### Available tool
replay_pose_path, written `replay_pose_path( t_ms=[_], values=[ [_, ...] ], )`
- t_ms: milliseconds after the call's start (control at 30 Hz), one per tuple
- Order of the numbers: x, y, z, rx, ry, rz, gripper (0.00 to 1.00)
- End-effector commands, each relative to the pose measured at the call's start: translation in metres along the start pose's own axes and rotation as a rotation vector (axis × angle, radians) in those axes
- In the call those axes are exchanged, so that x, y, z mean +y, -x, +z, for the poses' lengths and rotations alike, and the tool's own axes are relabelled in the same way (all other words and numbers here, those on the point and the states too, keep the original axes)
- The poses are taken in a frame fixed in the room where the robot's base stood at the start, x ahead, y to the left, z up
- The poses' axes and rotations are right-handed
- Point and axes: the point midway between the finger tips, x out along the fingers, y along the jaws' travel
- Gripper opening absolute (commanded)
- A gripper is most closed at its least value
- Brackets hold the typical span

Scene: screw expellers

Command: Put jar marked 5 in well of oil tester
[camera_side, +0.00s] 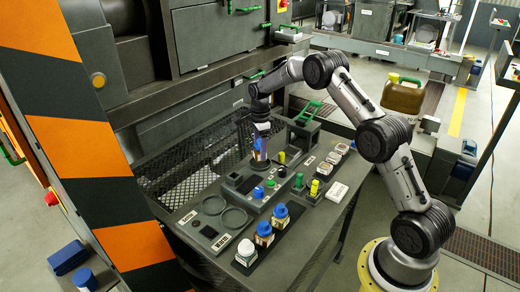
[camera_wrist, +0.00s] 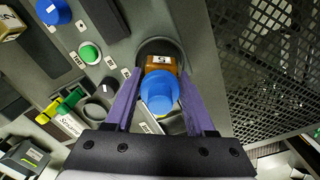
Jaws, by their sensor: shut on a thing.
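The jar marked 5 (camera_wrist: 162,92) has a blue lid and an amber body with a white label reading 5. My gripper (camera_wrist: 165,102) is shut on it, one purple finger on each side. The oil tester (camera_side: 238,197) is a grey unit on the bench. Its round dark well (camera_wrist: 158,46) shows around the jar's far end in the wrist view. The jar is over or partly inside the well; I cannot tell how deep it is. In the side view my gripper (camera_side: 261,150) points down at the tester's back, and the fingers hide most of the jar.
A white-lidded jar (camera_side: 246,252) and two blue-lidded jars (camera_side: 265,234) stand at the bench front. Black mesh (camera_wrist: 278,65) lies beside the well.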

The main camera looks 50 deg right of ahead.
Motion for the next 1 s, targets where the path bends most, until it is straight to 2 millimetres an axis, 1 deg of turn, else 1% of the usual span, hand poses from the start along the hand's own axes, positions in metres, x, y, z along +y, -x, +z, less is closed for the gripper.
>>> replay_pose_path(
  t_ms=[267,600,1000],
  values=[
    [-0.0005,0.0009,0.0001,0.000,0.000,-0.002,0.00],
    [-0.0006,-0.0040,0.0001,0.000,0.000,-0.002,0.00],
    [-0.0007,-0.0043,0.0001,0.000,0.000,-0.002,0.00]
  ],
)
